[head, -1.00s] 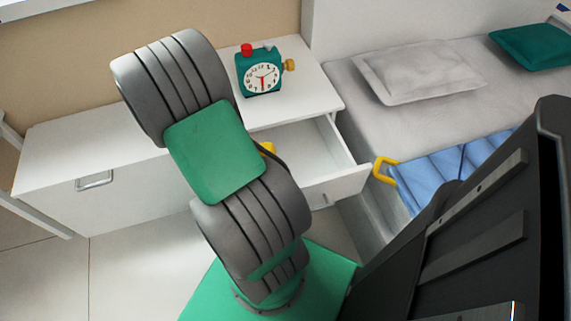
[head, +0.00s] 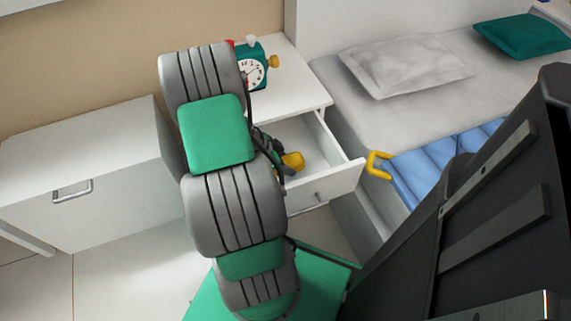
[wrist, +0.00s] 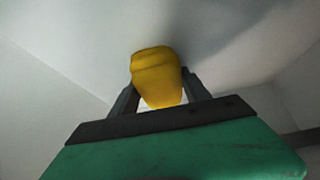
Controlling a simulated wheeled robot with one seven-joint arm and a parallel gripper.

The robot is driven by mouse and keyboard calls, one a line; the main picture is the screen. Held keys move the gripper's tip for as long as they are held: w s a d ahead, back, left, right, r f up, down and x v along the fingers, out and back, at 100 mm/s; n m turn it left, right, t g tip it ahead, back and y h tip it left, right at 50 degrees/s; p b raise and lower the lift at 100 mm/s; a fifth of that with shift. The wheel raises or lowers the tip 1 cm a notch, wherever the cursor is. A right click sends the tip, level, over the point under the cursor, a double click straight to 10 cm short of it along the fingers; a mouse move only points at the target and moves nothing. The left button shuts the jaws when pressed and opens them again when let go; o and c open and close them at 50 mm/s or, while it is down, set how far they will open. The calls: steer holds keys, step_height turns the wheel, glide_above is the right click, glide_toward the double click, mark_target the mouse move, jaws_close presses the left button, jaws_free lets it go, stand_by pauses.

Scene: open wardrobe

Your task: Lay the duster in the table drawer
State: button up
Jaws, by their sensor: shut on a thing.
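The duster (head: 293,161) shows as a rounded yellow piece at the open table drawer (head: 335,180). My gripper (head: 279,157) is shut on it, partly hidden behind my arm in the head view. In the wrist view the yellow duster (wrist: 156,76) sits between the two dark fingers of my gripper (wrist: 160,98), with pale drawer-like walls around it. The drawer is pulled out from the white table (head: 290,85), and its visible floor is bare. I cannot tell whether the duster touches the drawer floor.
A teal alarm clock (head: 250,72) stands on the table top, partly behind my arm. A white cabinet (head: 80,160) is at the left. A bed (head: 370,120) with a grey pillow (head: 405,65), a teal pillow (head: 522,36) and a blue item with a yellow handle (head: 378,165) is at the right.

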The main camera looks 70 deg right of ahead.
steer(key=o, duration=1.5)
